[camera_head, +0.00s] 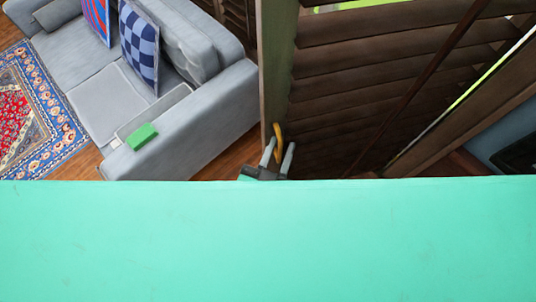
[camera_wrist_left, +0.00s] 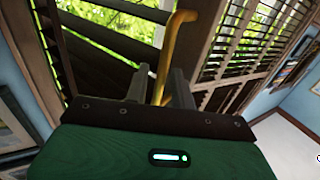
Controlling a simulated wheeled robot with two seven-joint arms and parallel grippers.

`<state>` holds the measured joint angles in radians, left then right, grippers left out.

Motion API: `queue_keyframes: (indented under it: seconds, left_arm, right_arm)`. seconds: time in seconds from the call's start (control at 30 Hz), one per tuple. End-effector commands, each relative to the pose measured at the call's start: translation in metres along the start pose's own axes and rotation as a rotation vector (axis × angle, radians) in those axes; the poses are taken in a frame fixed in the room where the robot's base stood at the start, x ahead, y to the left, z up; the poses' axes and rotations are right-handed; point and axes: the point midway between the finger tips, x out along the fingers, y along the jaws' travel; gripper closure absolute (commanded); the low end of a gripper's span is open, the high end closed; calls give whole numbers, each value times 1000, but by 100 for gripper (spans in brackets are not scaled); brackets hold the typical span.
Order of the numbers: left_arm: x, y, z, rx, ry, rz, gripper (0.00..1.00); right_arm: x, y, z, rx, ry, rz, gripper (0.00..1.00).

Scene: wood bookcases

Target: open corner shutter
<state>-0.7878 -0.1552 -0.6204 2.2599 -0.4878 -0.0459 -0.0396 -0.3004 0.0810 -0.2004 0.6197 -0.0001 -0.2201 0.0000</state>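The shutter (camera_head: 375,85) is a dark brown slatted wood panel in the upper right of the head view. Its slats also show in the left wrist view (camera_wrist_left: 92,58). A yellow-gold handle (camera_head: 279,134) stands on its left-hand frame post. In the left wrist view the bent handle (camera_wrist_left: 167,58) runs down between my left gripper's fingertips. My left gripper (camera_head: 279,151) is at the handle with its fingers apart, one on each side. A gap shows between the fingers; whether either touches the handle is unclear. My right gripper is not in view.
A patterned rug (camera_head: 35,115) lies at far left. Another slatted shutter (camera_wrist_left: 258,35) and a blue wall (camera_wrist_left: 265,105) show right in the wrist view.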

Motion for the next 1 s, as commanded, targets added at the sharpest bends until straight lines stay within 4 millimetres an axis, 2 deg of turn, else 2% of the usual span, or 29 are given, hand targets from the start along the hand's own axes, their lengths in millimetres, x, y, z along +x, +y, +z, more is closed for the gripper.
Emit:
queue_keyframes:
  seconds: [0.17,0.7,0.8,1.0]
  left_arm:
    - [-20,0,0,-1,-5,1,75]
    - [-107,1,-1,0,-5,1,75]
    - [-116,1,-5,1,-3,3,75]
    - [-130,1,-3,1,-2,1,75]
  right_arm:
    - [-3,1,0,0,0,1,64]
    - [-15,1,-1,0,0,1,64]
    - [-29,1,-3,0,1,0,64]
    - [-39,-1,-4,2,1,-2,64]
